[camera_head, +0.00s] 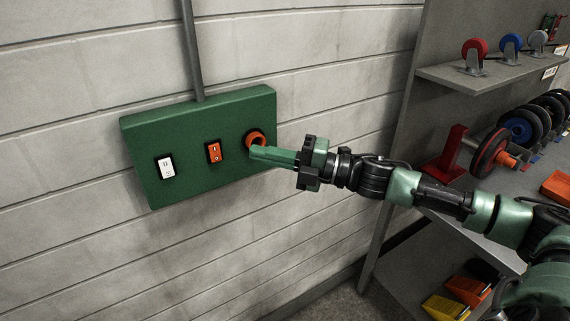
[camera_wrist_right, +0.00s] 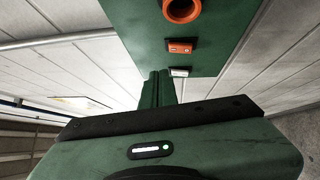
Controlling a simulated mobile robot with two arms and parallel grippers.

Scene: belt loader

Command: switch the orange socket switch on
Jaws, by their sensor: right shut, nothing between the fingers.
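A green box (camera_head: 145,134) is fixed to the wall. Its face carries a white switch (camera_head: 166,167) at left, an orange switch (camera_head: 213,152) in the middle and an orange round socket (camera_head: 255,138) at right. My right gripper (camera_head: 254,155) is shut and empty, its fingers pointing left, with the tips just below the socket and right of the orange switch. In the right wrist view the orange switch (camera_wrist_right: 181,47) lies beyond the fingertips (camera_wrist_right: 158,76), near the white switch (camera_wrist_right: 179,72). I cannot tell which way the orange switch is set. My left gripper is out of view.
A grey conduit (camera_head: 192,50) runs up the wall from the box. At right, a shelf unit (camera_head: 405,115) holds caster wheels (camera_head: 474,52) and larger wheels (camera_head: 490,152), with coloured bins (camera_head: 446,307) low down. The wall left of and below the box is clear.

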